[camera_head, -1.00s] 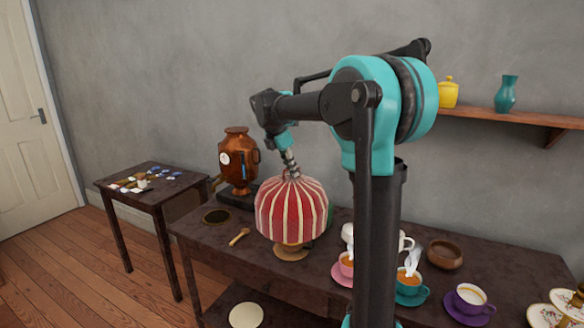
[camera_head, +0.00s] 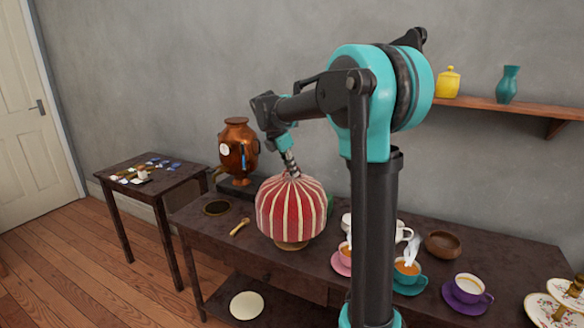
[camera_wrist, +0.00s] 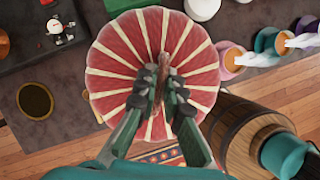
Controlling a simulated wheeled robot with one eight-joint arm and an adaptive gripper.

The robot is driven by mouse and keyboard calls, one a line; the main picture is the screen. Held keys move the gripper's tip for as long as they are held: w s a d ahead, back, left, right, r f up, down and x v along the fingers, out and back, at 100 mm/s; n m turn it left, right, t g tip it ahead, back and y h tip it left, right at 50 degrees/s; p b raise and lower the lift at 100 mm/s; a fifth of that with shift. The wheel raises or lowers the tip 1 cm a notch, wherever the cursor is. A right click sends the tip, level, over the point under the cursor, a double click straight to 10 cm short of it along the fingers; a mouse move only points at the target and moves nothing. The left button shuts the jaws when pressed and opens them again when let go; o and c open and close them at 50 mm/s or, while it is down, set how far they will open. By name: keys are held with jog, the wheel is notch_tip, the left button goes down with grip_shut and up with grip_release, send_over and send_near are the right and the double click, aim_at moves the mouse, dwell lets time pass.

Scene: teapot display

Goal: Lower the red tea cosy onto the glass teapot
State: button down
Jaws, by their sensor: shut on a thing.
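The red tea cosy (camera_head: 291,212), with cream stripes, sits upright low over a round wooden stand (camera_head: 291,246) on the dark table. It also fills the middle of the wrist view (camera_wrist: 115,65). The glass teapot is hidden under the cosy, so I cannot tell how far the cosy is seated. My gripper (camera_wrist: 166,84) is shut on the cosy's top at its centre. In the head view my gripper (camera_head: 291,170) comes down onto it from above.
A copper urn (camera_head: 238,150) stands behind to the left. A wooden spoon (camera_head: 240,227) and a dark round mat (camera_head: 216,207) lie left. The pink cup (camera_head: 344,255), teal cup (camera_head: 407,270), purple cup (camera_head: 468,288) and a wooden bowl (camera_head: 443,244) stand right.

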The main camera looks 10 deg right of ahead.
jog(key=shift+f, duration=1.05)
jog(key=shift+f, duration=3.5)
jog(key=c, duration=1)
grip_release()
jog(key=shift+r, duration=0.15)
jog(key=shift+r, duration=3.4)
